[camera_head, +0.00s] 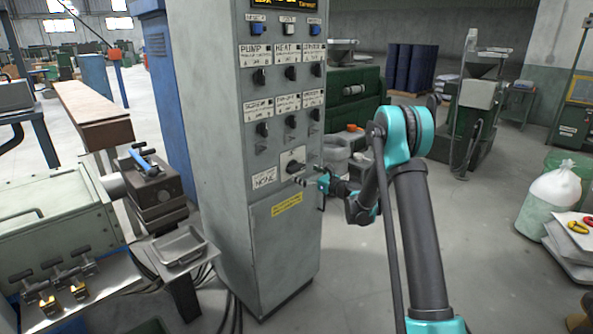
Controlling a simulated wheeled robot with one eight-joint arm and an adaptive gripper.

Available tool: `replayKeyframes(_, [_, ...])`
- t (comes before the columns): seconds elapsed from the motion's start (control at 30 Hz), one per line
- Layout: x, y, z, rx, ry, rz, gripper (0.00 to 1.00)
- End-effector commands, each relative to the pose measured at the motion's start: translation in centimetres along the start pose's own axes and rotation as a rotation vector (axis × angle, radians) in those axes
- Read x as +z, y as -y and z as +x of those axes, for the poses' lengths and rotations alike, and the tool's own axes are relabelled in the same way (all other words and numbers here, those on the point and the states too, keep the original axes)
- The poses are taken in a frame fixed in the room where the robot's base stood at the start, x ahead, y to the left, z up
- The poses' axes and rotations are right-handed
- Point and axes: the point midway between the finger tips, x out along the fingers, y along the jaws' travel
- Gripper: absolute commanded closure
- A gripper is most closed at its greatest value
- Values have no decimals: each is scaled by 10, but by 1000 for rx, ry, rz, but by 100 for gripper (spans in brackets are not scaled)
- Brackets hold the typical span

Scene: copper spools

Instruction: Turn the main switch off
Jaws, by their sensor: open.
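A tall grey control cabinet (228,172) stands at the centre of the head view. Low on its front is a larger dark rotary switch (293,165) on a light plate, beside a handwritten label (264,178) that is too small to read surely. It appears to be the main switch; its exact setting is too small to tell. My gripper (307,181) is open, just right of and slightly below this switch, close to the panel. I cannot tell whether a fingertip touches the panel.
Two rows of smaller labelled knobs (290,73) sit above the switch, with buttons and a display higher up. A yellow label (287,204) is below. A machine with a metal tray (181,247) stands left. Grey bins (336,155) stand behind my arm.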

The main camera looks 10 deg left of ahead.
Motion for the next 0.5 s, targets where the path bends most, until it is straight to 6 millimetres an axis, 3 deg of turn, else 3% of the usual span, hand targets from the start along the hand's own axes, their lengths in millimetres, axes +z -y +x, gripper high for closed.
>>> replayKeyframes(0.2, [0, -1, 36, 2, 0, 0, 0])
replayKeyframes(0.5, [0, 0, 53, 0, 0, 0, 0])
